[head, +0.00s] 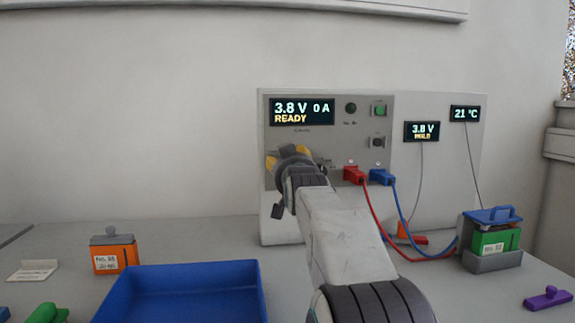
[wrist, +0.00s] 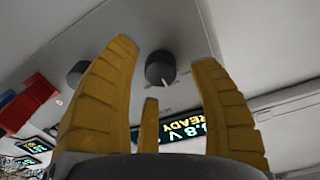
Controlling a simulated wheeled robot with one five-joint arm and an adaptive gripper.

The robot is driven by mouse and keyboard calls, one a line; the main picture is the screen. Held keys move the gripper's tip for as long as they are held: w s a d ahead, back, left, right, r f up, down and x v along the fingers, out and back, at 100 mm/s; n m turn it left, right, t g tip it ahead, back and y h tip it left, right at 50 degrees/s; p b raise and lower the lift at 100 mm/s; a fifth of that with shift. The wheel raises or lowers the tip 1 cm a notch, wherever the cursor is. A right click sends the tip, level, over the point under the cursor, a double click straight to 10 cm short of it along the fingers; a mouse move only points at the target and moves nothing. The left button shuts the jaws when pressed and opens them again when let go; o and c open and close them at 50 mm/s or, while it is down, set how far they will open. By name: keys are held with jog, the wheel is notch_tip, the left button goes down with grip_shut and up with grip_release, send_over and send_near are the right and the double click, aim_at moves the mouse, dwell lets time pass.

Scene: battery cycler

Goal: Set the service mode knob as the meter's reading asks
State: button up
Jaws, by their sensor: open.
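The cycler panel (head: 330,145) stands upright at the back of the bench. Its main display (head: 302,112) reads 3.8 V, 0 A, READY. A smaller meter display (head: 422,131) reads 3.8 V with a small yellow word below, apparently HOLD. In the wrist view a dark round knob (wrist: 160,68) shows between the spread yellow fingers of my gripper (wrist: 165,53). Its white pointer line points toward the main display; its scale is unreadable. A second dark knob (wrist: 77,72) is partly behind one finger. In the head view my gripper (head: 288,158) covers the panel's lower left and hides the knobs.
Red (head: 353,175) and blue (head: 381,177) plugs with cables sit right of my gripper. A green battery (head: 494,243) stands in a grey holder at right. A blue tray (head: 185,268) and an orange battery (head: 114,258) are at left. A temperature display (head: 465,114) reads 21 °C.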

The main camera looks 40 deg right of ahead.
jog(key=shift+w+d, duration=0.2)
jog(key=shift+w, duration=0.15)
grip_shut()
dwell(0.6)
